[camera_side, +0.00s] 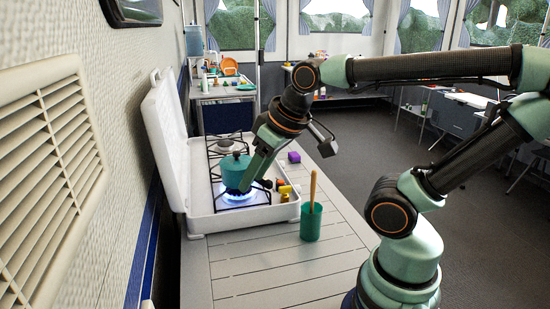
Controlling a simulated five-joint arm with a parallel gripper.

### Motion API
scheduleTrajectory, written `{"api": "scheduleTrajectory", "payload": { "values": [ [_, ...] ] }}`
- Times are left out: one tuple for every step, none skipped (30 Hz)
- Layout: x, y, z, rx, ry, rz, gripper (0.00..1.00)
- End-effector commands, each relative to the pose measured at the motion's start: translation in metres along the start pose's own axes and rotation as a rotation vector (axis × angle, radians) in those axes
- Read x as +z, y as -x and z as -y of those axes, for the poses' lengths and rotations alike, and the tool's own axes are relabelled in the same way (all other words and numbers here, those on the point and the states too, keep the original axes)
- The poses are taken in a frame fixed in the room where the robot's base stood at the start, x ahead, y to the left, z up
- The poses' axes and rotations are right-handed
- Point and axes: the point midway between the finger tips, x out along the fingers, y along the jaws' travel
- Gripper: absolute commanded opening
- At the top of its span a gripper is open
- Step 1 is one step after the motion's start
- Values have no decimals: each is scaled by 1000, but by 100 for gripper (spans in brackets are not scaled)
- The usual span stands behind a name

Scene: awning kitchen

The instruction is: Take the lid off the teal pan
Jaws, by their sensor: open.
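The teal pan (232,180) sits on the front burner of a white camp stove (213,222), over a blue flame. A teal lid (231,163) with a small knob appears to rest on the pan. My gripper (247,187) points down at the right side of the pan and covers part of it in this view. It is open. I see nothing held in it, but its fingertips are small and partly merge with the pan, so I cannot tell whether they touch it.
The stove's white cover (166,125) stands open at left against the wall. Yellow and red items (284,190) sit at the stove's right edge.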

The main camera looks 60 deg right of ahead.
Motion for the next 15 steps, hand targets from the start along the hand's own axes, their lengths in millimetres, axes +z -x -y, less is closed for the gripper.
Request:
{"api": "scheduleTrajectory", "payload": {
  "values": [
    [0, 0, 0, 0, 0, 0, 50],
    [0, 0, 0, 0, 0, 0, 62],
    [0, 0, 0, 0, 0, 0, 64],
    [0, 0, 0, 0, 0, 0, 64],
    [0, 0, 0, 0, 0, 0, 64],
    [0, 0, 0, 0, 0, 0, 64],
    [0, 0, 0, 0, 0, 0, 64],
    [0, 0, 0, 0, 0, 0, 64],
    [0, 0, 0, 0, 0, 0, 64],
    [0, 0, 0, 0, 0, 0, 64],
    [0, 0, 0, 0, 1, 0, 64],
    [-2, 1, 0, 1, 5, 1, 64],
    [-4, 2, -1, 2, 11, 3, 64],
    [-6, 3, -2, 3, 20, 7, 64],
    [-11, 4, -4, 6, 39, 16, 64]
  ]
}}
